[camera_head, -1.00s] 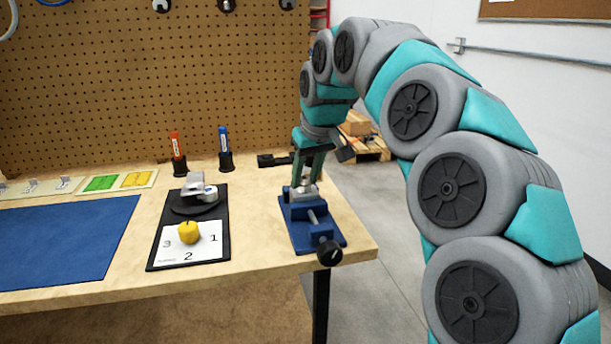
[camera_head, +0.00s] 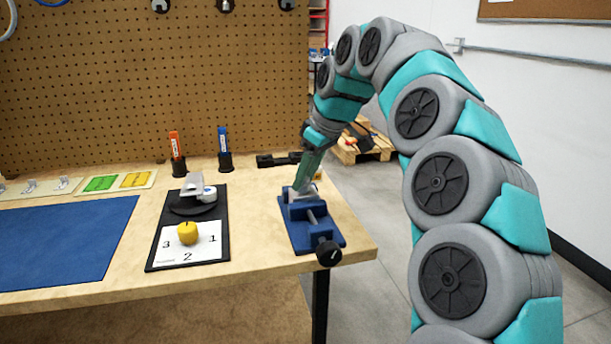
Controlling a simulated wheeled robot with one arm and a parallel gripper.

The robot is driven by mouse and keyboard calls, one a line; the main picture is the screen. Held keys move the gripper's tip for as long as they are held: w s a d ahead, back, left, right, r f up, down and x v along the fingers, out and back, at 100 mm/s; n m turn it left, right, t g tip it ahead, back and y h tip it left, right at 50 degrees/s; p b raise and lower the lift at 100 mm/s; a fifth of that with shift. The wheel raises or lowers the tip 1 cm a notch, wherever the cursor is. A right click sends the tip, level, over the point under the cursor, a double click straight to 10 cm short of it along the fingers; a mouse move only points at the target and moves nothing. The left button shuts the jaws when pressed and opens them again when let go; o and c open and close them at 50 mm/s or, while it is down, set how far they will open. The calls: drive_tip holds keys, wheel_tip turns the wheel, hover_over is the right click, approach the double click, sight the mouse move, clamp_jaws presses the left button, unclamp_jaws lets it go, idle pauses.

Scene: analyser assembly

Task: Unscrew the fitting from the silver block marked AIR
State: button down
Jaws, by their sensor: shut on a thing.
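A blue vise (camera_head: 318,238) with a black-knobbed screw stands near the right front corner of the workbench. A small silver block (camera_head: 297,195) shows in part between its jaws; no AIR mark is readable at this size. My gripper (camera_head: 302,186) reaches down from the upper right, tilted, with its teal fingers shut at the top of the block. The fitting is hidden by the fingers, so its thread and seating in the block do not show.
A black board (camera_head: 160,262) with a yellow knob (camera_head: 188,232) and a grey-white device (camera_head: 194,189) lies left of the vise. Orange (camera_head: 176,147) and blue (camera_head: 223,140) pens stand behind. A dark tool (camera_head: 278,160) lies behind the vise. The blue mat (camera_head: 60,240) is bare.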

drive_tip(key=shift+n+g+y, duration=0.3)
drive_tip(key=shift+n+g, duration=0.1)
drive_tip(key=shift+n, duration=0.9)
unclamp_jaws()
